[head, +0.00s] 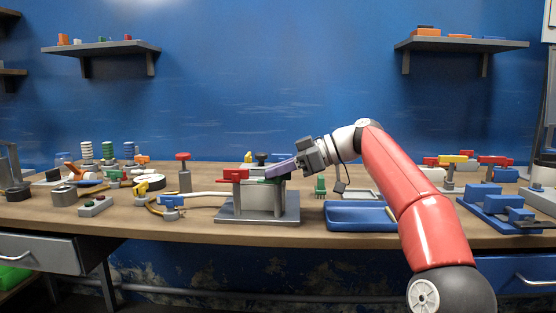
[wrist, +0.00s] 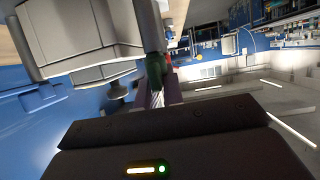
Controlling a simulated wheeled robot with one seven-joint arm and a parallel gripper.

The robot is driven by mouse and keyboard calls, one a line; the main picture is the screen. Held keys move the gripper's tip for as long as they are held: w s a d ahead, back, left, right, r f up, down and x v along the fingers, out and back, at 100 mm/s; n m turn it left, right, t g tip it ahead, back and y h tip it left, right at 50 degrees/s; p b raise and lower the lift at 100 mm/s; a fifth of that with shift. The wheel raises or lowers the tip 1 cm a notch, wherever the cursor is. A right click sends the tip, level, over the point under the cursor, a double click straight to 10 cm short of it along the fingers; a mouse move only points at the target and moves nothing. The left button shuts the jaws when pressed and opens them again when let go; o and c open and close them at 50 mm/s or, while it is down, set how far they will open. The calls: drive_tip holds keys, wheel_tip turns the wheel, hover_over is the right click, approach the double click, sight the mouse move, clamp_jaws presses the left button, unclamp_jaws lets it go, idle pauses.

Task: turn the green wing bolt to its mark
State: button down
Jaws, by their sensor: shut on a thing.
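The green wing bolt (wrist: 156,70) shows as a dark green piece between my fingertips in the wrist view. In the head view only a thin green part of it (head: 262,181) shows at the top of a grey box-shaped cell (head: 259,203). My gripper (head: 272,173) reaches in from the right with its purple fingers tilted down to the cell's top. In the wrist view my gripper (wrist: 155,88) is shut on the green wing bolt. The fingers hide much of the bolt. I cannot make out the mark or the bolt's angle to it.
A red handle (head: 233,174) sits at the cell's top left, close to my fingers. A dark knob (head: 261,157) stands behind them. A blue tray (head: 360,217) lies right of the cell, under my arm. Blue blocks (head: 485,195) stand far right. Bare bench (head: 310,232) shows in front.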

drive_tip(key=shift+f+n+g, duration=0.1)
drive_tip(key=shift+n+g, duration=0.3)
drive_tip(key=shift+g, duration=0.1)
drive_tip(key=c, duration=1.5)
unclamp_jaws()
